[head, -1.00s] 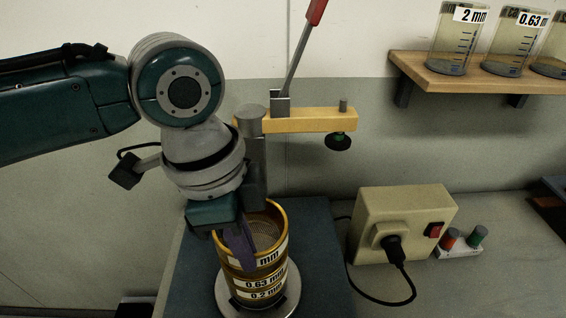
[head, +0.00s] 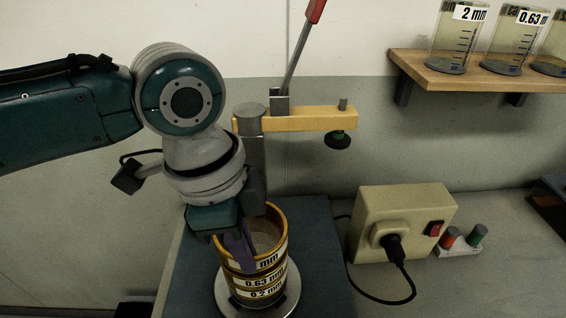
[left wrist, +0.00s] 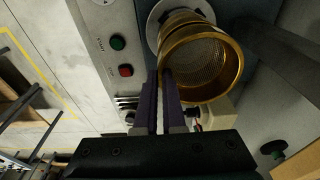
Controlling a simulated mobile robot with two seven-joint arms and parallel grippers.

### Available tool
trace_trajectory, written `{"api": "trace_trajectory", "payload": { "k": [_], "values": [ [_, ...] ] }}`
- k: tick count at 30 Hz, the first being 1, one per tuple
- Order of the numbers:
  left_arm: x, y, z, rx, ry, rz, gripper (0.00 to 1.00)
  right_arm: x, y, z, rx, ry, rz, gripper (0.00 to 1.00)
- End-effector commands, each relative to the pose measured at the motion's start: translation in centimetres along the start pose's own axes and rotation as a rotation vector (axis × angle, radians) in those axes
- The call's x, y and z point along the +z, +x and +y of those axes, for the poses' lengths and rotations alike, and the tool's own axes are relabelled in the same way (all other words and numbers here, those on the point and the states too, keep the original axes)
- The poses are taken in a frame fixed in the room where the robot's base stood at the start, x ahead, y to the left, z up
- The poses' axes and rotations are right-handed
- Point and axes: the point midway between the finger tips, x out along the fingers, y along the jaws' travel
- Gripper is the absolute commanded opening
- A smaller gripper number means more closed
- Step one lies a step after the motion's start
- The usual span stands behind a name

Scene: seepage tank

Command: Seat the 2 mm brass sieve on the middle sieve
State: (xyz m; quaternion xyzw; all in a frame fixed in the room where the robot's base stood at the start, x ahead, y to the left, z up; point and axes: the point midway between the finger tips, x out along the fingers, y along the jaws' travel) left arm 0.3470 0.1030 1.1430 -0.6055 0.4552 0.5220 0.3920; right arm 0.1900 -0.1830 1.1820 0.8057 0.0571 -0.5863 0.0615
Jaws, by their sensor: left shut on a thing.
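The 2 mm brass sieve (head: 279,247) is a gold ring with a mesh floor. Its label shows only "mm", as a finger covers the rest. My left gripper (head: 240,250) is shut on its near-left wall; the purple fingers (left wrist: 165,88) pinch the rim in the left wrist view, where the sieve (left wrist: 228,77) also shows. Directly below is the middle sieve (head: 283,280), labelled 0.63 mm, above the 0.2 mm sieve (head: 283,291). The upper sieve looks level and lined up with the stack. I cannot tell whether a thin gap remains. My right gripper is out of view.
The stack stands on a round grey plate (head: 292,300). Behind it rises a post with a yellow clamp arm (head: 300,120) and red-handled lever (head: 298,50). A beige switch box (head: 405,215) with a cable is at right. Labelled beakers (head: 452,45) stand on a wooden shelf (head: 480,78).

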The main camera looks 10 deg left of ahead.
Motion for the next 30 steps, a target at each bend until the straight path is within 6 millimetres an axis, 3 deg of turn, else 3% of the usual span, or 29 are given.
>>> {"api": "trace_trajectory", "payload": {
  "k": [13,15,23,30],
  "values": [
    [0.14,1.2,0.0,-0.001,0.0,0.001,0.0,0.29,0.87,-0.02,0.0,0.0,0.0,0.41],
    [0.13,1.1,-0.01,-0.001,0.0,0.001,0.12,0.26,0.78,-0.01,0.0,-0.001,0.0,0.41],
    [0.13,1.09,-0.01,-0.001,0.0,0.001,0.41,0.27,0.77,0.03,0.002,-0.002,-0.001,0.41],
    [0.16,1.09,0.01,0.0,0.0,0.0,0.42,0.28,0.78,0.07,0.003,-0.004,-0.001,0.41]
  ]
}}
